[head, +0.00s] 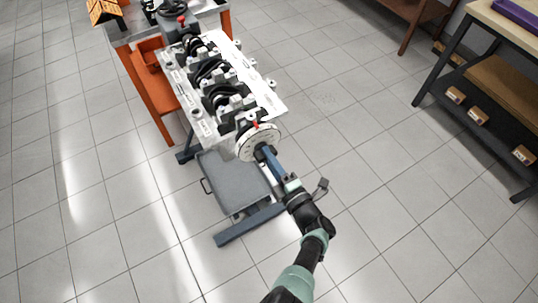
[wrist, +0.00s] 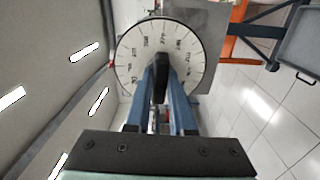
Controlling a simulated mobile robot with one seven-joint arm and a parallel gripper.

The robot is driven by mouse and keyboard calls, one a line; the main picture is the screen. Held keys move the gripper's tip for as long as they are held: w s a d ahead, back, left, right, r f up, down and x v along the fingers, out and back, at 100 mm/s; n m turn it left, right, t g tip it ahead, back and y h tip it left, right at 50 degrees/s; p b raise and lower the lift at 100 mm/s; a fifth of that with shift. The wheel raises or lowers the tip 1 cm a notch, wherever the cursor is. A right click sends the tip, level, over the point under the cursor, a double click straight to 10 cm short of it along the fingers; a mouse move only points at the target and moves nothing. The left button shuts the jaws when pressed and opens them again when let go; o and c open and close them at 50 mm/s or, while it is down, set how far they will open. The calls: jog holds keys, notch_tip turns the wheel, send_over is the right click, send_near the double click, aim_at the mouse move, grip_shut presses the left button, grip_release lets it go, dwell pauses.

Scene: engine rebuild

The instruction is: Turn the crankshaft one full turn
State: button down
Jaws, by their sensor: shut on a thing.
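The engine block (head: 200,122) is a pale metal piece on a stand, with the dark crankshaft (head: 210,70) lying along it. A white degree wheel (head: 248,147) with dark marks sits at the near end of the crankshaft. It also fills the upper middle of the wrist view (wrist: 135,62). A black handle (wrist: 160,65) stands out in front of the wheel. My gripper (head: 266,153) has blue fingers shut on this handle, and they also show in the wrist view (wrist: 161,88). The fingers hide part of the handle and the wheel's lower part.
A grey tray (head: 232,184) lies low under the block, above blue stand legs (head: 250,224). An orange-legged bench (head: 150,95) stands at the back left. A shelf with small boxes (head: 478,116) stands at the right. The tiled floor (head: 400,220) around my arm is clear.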

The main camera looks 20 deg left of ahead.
jog(key=m, duration=0.3)
jog(key=shift+m, duration=0.4)
jog(key=shift+m, duration=1.1)
jog(key=shift+m, duration=0.7)
jog(key=c, duration=0.8)
grip_release()
